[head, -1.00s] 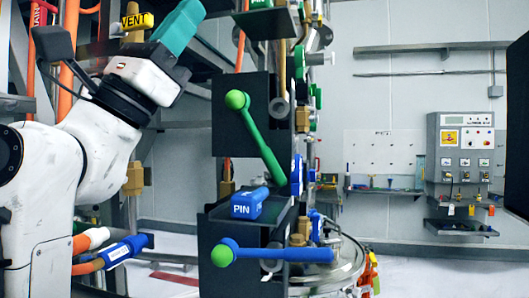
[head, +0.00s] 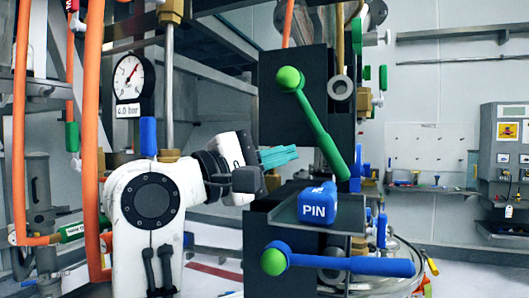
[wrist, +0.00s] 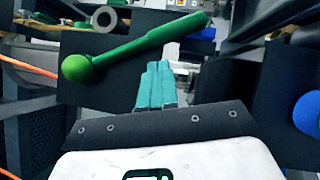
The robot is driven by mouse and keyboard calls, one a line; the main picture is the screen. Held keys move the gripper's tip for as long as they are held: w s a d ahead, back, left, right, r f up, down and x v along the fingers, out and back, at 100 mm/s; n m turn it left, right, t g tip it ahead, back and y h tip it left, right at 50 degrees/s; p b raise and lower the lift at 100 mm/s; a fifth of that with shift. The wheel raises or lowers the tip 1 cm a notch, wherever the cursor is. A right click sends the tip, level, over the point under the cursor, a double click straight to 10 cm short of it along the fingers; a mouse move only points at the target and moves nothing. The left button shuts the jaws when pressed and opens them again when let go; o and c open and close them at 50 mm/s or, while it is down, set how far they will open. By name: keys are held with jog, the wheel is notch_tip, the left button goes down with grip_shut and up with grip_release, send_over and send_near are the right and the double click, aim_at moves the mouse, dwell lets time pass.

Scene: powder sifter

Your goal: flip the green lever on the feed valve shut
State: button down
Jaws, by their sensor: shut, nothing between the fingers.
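The green lever (head: 315,125) has a round green ball at its upper left end and slopes down to the right across a black plate (head: 275,130). In the wrist view the lever (wrist: 135,48) lies across the upper part, with its ball at the left. My gripper (head: 294,153) has teal fingers, shut and empty, pointing right at about the height of the lever's lower half. In the wrist view my gripper (wrist: 155,66) points toward the lever's middle. I cannot tell whether the fingertips touch it.
A blue PIN block (head: 317,205) sits on a black shelf just below. A blue lever with a green ball (head: 340,264) lies lower. Orange pipes (head: 92,130) and a pressure gauge (head: 131,76) stand at the left. A control box (head: 507,150) is at the far right.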

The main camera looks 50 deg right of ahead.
aim_at(328, 143)
jog(key=shift+p+x, duration=0.5)
jog(key=shift+x, duration=1.65)
jog(key=shift+s, duration=0.1)
jog(key=s+b, duration=0.2)
jog(key=b, duration=0.1)
jog(key=shift+s+d+r, duration=0.1)
jog(key=shift+d+r, duration=0.15)
jog(key=shift+d, duration=0.15)
jog(key=shift+s+d+r+b, duration=0.15)
jog(key=shift+s+r+b, duration=0.15)
jog(key=shift+s+r, duration=0.1)
jog(key=shift+f, duration=0.2)
